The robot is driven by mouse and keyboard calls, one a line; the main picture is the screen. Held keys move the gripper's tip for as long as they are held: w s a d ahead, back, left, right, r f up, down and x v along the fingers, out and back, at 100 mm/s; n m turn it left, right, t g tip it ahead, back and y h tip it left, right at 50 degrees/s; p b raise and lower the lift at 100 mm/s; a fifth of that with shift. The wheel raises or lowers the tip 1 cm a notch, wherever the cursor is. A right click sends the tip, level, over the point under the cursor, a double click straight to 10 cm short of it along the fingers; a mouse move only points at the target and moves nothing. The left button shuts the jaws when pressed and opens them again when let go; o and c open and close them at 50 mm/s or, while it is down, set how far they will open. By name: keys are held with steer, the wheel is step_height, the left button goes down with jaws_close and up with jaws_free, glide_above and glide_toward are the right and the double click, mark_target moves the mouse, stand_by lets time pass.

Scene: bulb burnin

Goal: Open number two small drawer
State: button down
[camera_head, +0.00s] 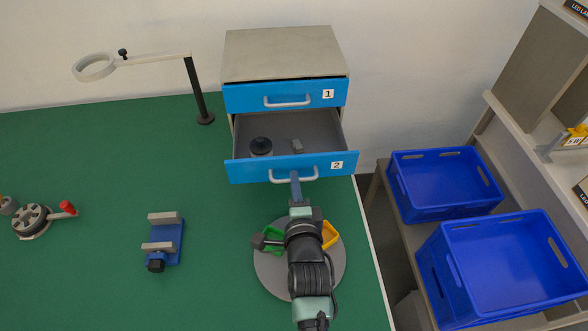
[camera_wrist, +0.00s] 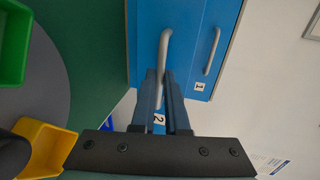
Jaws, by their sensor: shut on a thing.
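The small blue drawer unit with a grey top (camera_head: 285,55) stands at the back of the green table. Drawer number two (camera_head: 250,172), the lower one, is pulled out, and its grey inside shows. A dark round item (camera_head: 261,146) and a small grey item (camera_head: 297,146) lie in it. My gripper (camera_head: 295,180) is at the middle of its front, shut on the grey bar handle (camera_head: 312,174). In the wrist view the fingers (camera_wrist: 168,90) close around the handle (camera_wrist: 165,50). Drawer number one (camera_head: 245,97), above, is shut.
A grey round plate (camera_head: 268,272) with green and yellow bins lies under my arm. A blue clamp-like fixture (camera_head: 168,242), a magnifier lamp (camera_head: 196,85) and a round device with a red knob (camera_head: 34,220) stand left. Blue crates (camera_head: 445,185) stand right, off the table.

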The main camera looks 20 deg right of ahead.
steer(key=shift+s+a, duration=0.15)
steer(key=shift+s, duration=0.3)
steer(key=c, duration=0.9)
jaws_free()
steer(key=v, duration=1.3)
steer(key=shift+w+r, duration=0.1)
